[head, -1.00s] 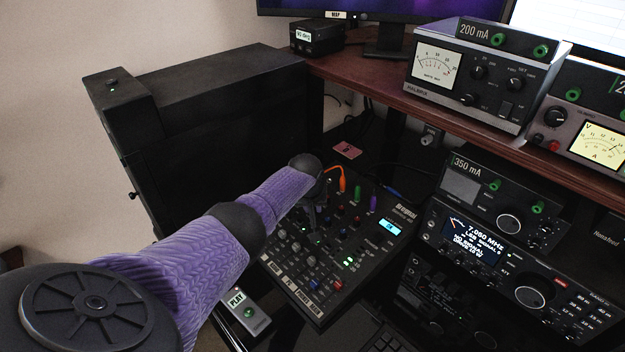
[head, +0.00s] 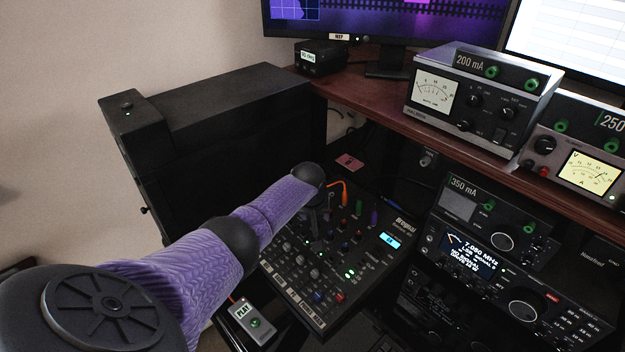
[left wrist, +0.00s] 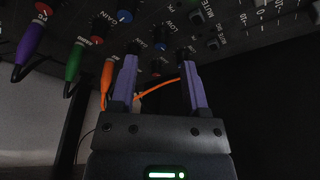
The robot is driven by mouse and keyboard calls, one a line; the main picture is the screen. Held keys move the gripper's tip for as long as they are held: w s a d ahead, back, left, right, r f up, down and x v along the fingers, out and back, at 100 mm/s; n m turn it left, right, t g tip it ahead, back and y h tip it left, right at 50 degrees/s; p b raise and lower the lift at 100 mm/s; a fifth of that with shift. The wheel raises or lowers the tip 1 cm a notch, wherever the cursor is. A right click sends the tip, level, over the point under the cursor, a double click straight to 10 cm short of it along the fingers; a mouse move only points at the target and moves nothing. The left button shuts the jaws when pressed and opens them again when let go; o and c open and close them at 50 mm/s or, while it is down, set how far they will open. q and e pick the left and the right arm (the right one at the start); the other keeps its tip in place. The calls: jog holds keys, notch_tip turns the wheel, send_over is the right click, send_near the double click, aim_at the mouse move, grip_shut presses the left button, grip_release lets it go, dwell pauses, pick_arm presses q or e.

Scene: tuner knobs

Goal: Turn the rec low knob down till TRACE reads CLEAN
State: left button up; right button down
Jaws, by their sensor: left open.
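The dark mixer panel (head: 345,262) lies below the desk shelf, with rows of small knobs and a lit blue display (head: 390,240). My left gripper (head: 316,212) reaches down over its far left part; its fingers are hard to make out in the head view. In the left wrist view, the left gripper (left wrist: 160,84) is open, with its purple fingers apart. I cannot tell which knob is rec low. No TRACE reading is legible.
Orange (left wrist: 107,75), green (left wrist: 74,62) and purple (left wrist: 28,45) plugs stand beside the left fingers, and an orange cable crosses between them. Radio units (head: 495,262) stand to the right; a monitor (head: 390,22) is above.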

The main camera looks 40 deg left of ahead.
pick_arm(q)
jog(key=p+v, duration=0.3)
jog(key=v, duration=0.3)
pick_arm(e)
jog(key=r, duration=0.5)
jog(key=shift+w+a, duration=0.2)
jog(key=shift+w, duration=0.2)
jog(key=shift+f, duration=0.1)
